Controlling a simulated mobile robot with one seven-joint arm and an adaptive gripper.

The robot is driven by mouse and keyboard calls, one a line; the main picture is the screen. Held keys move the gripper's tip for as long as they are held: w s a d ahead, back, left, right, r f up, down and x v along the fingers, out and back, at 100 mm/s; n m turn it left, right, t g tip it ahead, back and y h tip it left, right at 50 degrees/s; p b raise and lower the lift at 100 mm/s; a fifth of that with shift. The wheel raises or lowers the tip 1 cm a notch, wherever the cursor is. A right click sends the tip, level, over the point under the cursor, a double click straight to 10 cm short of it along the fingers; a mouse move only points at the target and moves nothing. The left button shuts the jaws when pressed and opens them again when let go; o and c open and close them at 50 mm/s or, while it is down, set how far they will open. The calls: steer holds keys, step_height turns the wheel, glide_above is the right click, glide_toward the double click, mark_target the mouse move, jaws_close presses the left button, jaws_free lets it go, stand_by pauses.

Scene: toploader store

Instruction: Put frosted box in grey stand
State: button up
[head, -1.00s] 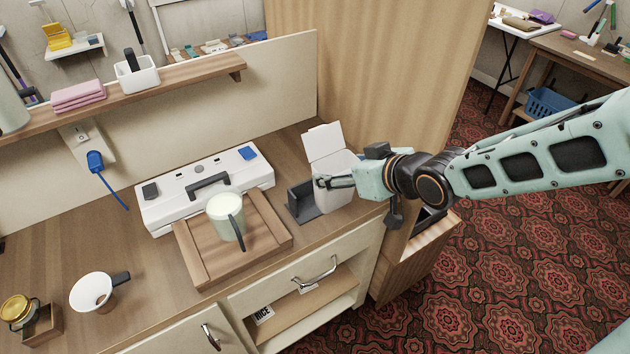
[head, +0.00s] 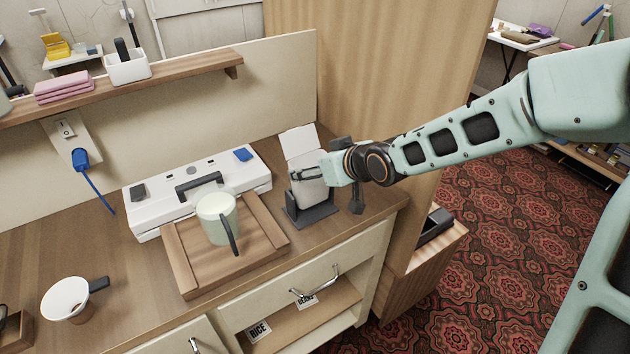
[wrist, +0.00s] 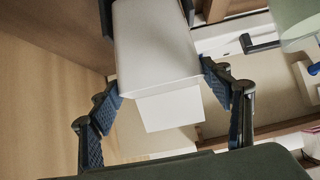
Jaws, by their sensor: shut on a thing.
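The frosted box (head: 311,188) is a whitish box with its lid flap (head: 299,142) standing open. It is upright at the grey stand (head: 312,214) on the counter, and its lower end appears to be within the stand's walls. My gripper (head: 306,174) is shut on the box from the right, partly covering its front. In the wrist view the box (wrist: 155,45) fills the space between the two dark-padded fingers. The stand's inside and the box's bottom are hidden, so I cannot tell whether the box rests on the stand's floor.
A wooden tray (head: 182,262) with a pale green mug (head: 216,222) is left of the stand. Behind it is a white case-like appliance (head: 150,215). A white cup (head: 68,297) stands at the far left. A tall wooden panel (head: 385,70) rises behind my arm.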

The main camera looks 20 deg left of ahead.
mark_target(315, 203)
steer(key=shift+w+a+f+b, duration=0.1)
steer(key=shift+f+b, duration=0.15)
steer(key=shift+f, duration=0.65)
steer(key=shift+w+a+f+b, duration=0.1)
steer(key=shift+f+b, duration=0.15)
steer(key=shift+f, duration=0.7)
steer(key=shift+f, duration=0.15)
steer(key=o, duration=1.1)
steer(key=shift+o, duration=0.2)
steer(key=shift+r, duration=0.2)
